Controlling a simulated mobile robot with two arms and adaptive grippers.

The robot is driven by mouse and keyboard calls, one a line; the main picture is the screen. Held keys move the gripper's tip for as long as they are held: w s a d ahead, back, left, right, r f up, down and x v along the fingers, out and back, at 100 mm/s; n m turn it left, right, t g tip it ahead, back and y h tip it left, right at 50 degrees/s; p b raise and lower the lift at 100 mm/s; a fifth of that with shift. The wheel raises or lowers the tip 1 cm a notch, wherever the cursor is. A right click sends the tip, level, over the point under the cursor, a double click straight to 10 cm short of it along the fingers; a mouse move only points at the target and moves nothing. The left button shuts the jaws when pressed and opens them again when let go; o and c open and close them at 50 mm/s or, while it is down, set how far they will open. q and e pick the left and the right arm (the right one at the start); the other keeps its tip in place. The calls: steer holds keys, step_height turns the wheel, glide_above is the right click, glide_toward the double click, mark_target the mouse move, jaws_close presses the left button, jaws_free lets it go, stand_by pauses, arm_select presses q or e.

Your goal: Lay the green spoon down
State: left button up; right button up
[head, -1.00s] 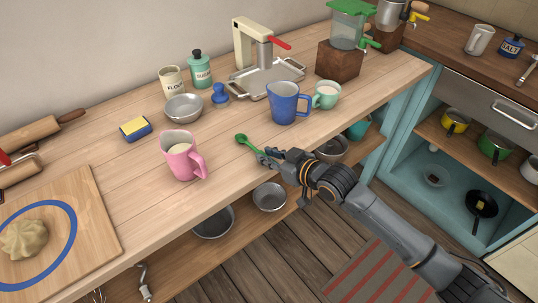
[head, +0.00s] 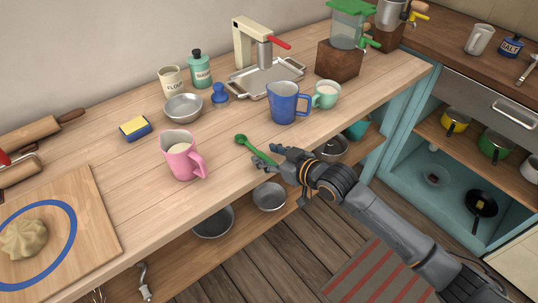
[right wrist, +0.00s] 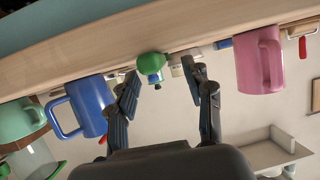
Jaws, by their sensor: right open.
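The green spoon (head: 254,147) lies on the wooden counter near its front edge, right of the pink mug (head: 180,157) and in front of the blue mug (head: 285,104). Its bowl end points away from my right arm. My right gripper (head: 264,157) is open at the handle end, low at the counter edge; the handle's end is partly hidden by the fingers. In the right wrist view, turned upside down, the green spoon (right wrist: 152,63) shows between the spread fingers (right wrist: 160,72), apart from both. My left gripper is not in view.
The pink mug and blue mug stand on either side of my gripper. A mint cup (head: 326,95), metal bowl (head: 183,108) and sponge (head: 135,128) stand further off. Bowls (head: 270,197) sit on the shelf below.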

steer(key=v, duration=1.2)
stand_by(0.5)
